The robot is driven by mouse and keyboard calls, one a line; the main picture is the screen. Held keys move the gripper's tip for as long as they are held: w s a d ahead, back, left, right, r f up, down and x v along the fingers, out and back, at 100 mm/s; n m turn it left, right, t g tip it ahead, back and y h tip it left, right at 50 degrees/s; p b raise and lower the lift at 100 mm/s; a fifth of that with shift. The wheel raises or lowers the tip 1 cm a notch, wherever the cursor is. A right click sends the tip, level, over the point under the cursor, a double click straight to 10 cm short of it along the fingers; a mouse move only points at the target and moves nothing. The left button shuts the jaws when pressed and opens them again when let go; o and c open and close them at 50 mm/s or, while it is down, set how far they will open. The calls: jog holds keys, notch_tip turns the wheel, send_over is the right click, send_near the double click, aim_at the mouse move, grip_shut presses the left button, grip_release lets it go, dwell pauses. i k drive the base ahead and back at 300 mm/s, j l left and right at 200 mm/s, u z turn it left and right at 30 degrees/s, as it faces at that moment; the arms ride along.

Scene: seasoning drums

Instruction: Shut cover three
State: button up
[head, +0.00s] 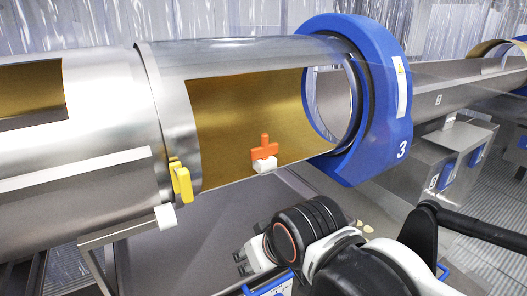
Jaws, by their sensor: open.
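A large steel drum lies on its side across the picture. A blue ring (385,95) marked 3 circles its right part. Left of the ring, a wide opening shows the gold inside (235,115); I cannot make out a separate cover panel. An orange handle on a white block (264,152) is at the opening's lower edge. A yellow latch (181,180) is on the seam at the opening's left. My gripper (241,263) is low in the picture, below the drum and apart from the orange handle. It is open, with its fingers partly hidden.
Another drum section (30,92) with its own opening is at the left. A steel frame (112,240) stands under the drum. Grey boxes with blue parts (447,160) stand at the right. Clear plastic curtains hang behind. Small pale pieces lie below, beside my arm.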

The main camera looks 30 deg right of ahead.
aim_at(357, 67)
jog(key=k, duration=0.6)
jog(key=k+l+u, duration=0.1)
jog(key=k, duration=0.4)
jog(key=k+l, duration=0.2)
jog(key=k, duration=0.3)
jog(key=k+l+u, duration=0.15)
jog(key=k, duration=0.4)
jog(key=k+l, duration=0.1)
jog(key=l, duration=0.25)
jog(key=k+l+u, duration=0.1)
jog(key=l, duration=0.3)
jog(key=k+l, duration=0.1)
jog(key=l, duration=0.25)
jog(key=k+l+u, duration=0.1)
jog(key=l, duration=0.25)
jog(key=i+l, duration=0.15)
jog(key=l, duration=0.2)
jog(key=i+l, duration=0.15)
jog(key=l, duration=0.2)
jog(key=i+l+u, duration=0.1)
jog(key=l, duration=0.25)
jog(key=i+l, duration=0.15)
jog(key=l, duration=0.25)
jog(key=k+j+z, duration=0.1)
jog(key=k+j, duration=0.45)
jog(key=i+l+u, duration=0.2)
jog(key=i+l, duration=0.35)
